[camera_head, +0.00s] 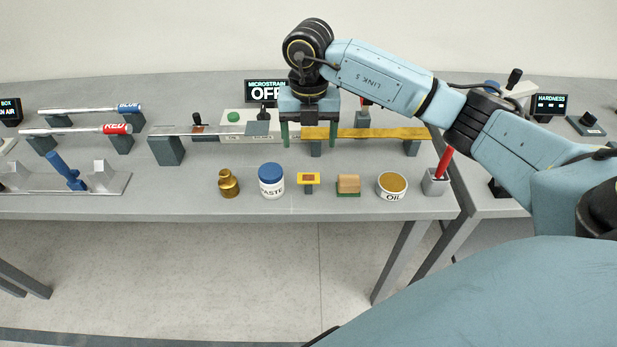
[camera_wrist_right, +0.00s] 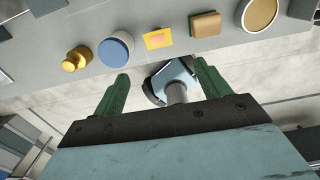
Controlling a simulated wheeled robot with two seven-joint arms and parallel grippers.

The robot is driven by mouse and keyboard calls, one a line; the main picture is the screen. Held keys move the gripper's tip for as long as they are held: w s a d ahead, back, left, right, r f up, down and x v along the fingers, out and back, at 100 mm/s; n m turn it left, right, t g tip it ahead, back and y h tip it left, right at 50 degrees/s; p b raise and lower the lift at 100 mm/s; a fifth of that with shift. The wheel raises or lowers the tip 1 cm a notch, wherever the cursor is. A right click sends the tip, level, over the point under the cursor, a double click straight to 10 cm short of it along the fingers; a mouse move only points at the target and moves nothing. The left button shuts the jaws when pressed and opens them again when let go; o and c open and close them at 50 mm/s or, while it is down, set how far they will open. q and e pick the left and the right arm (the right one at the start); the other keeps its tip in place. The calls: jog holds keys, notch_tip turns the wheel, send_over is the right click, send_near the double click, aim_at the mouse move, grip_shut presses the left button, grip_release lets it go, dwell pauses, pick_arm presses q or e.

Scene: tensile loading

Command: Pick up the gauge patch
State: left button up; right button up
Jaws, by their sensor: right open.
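The gauge patch (camera_head: 309,177), a small yellow piece with a brown-orange middle, sits on a small dark stand near the front of the grey table. It also shows in the right wrist view (camera_wrist_right: 159,39), beyond the fingertips. My right gripper (camera_head: 309,140) is open and empty, with its green fingers pointing down over the table. In the head view it appears above and behind the patch, in front of the microstrain display; its fingers also show in the wrist view (camera_wrist_right: 160,78). My left gripper is not in view.
Left of the patch stand a blue-lidded paste jar (camera_head: 271,181) and a brass weight (camera_head: 228,184). Right of it are a tan-and-green block (camera_head: 348,185) and an oil tin (camera_head: 392,186). Behind are a grey strip (camera_head: 190,130) and a yellow strip (camera_head: 385,134) on supports.

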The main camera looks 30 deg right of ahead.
aim_at(309, 179)
jog(key=f, duration=1.1)
jog(key=shift+w+f, duration=0.2)
jog(key=shift+f, duration=0.1)
jog(key=shift+f, duration=0.25)
jog(key=shift+c, duration=0.3)
jog(key=c, duration=1)
